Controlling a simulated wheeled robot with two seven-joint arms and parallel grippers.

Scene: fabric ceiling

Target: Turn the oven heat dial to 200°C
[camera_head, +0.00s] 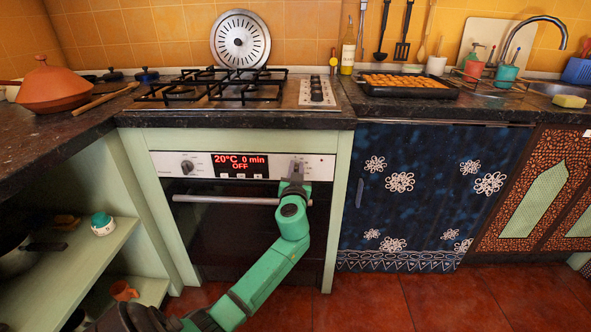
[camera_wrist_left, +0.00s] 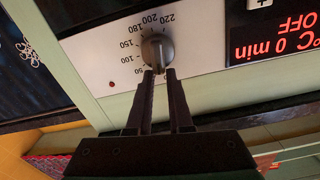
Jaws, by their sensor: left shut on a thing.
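The oven (camera_head: 325,165) has a white control panel with a red display (camera_head: 241,162) reading 20°C, 0 min, OFF. In the left wrist view, seen upside down, the grey heat dial (camera_wrist_left: 156,46) sits among printed numbers from 50 to 220. My left gripper (camera_wrist_left: 159,72) has its two dark fingertips on either side of the dial's ridge and is shut on it. My right gripper is out of view.
Another knob (camera_head: 187,166) is left of the display. The oven handle (camera_head: 225,200) runs below the panel, behind my left arm. A hob (camera_head: 205,104) is above, with a tray of food (camera_head: 405,86) to its right. Open shelves (camera_head: 100,250) stand left of the oven.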

